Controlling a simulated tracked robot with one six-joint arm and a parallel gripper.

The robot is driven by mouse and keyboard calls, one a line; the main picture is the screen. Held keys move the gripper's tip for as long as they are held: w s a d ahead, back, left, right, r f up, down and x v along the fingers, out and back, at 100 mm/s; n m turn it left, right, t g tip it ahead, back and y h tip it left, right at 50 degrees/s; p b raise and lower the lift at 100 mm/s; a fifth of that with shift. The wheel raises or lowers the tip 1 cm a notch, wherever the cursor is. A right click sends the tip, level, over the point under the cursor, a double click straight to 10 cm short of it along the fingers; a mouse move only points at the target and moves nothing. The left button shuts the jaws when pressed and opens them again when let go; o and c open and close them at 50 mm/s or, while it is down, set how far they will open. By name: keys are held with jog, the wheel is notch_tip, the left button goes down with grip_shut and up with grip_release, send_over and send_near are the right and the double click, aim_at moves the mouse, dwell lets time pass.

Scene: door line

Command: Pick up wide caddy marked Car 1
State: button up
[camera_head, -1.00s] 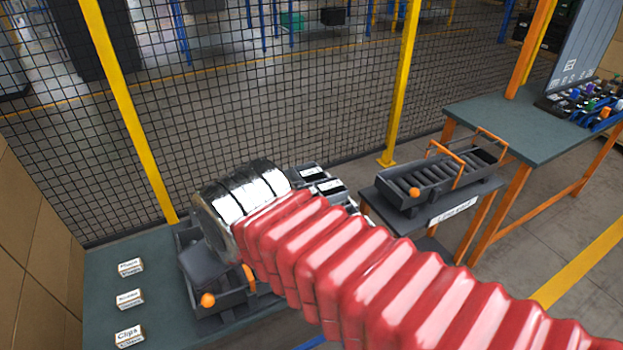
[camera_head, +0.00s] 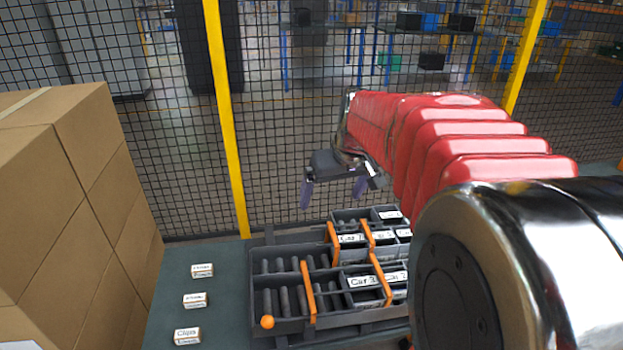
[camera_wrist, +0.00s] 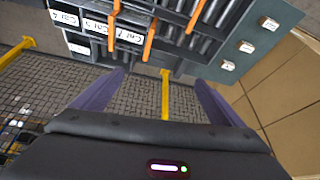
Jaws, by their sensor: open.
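In the head view, grey caddies with orange handles stand in a dark rack (camera_head: 283,328) on the bench. A white label (camera_head: 350,239) on a back caddy seems to read Car 1, but it is small. In front of it, a label reads Car 3 (camera_head: 361,281), with another beside it that seems to read Car 2 (camera_head: 396,277). My gripper (camera_head: 333,190) is open and empty, above and behind the caddies, its fingers pointing down. In the wrist view my gripper (camera_wrist: 158,86) is apart from the labelled caddies (camera_wrist: 128,36) at the top left.
Three small white boxes (camera_head: 194,300) stand on the green bench (camera_head: 222,258) left of the rack. Stacked cardboard boxes (camera_head: 85,200) rise at the left. A mesh fence with a yellow post (camera_head: 228,130) runs behind. My arm covers the right side of the head view.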

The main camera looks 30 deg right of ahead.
jog(key=w+d+f, duration=0.1)
jog(key=d+f, duration=0.2)
jog(key=d, duration=0.6)
jog(key=w+d+f+m, duration=0.1)
jog(key=d+f, duration=0.3)
jog(key=d, duration=0.6)
jog(key=w+d+f, duration=0.1)
jog(key=d+f, duration=0.3)
jog(key=d, duration=0.5)
jog(key=shift+w+d+m, duration=0.2)
jog(key=shift+d+m, duration=0.2)
jog(key=shift+f, duration=0.2)
send_near(391, 215)
jog(key=x, duration=0.3)
jog(key=shift+a, duration=0.15)
jog(key=shift+x, duration=2.6)
jog(key=shift+c, duration=0.5)
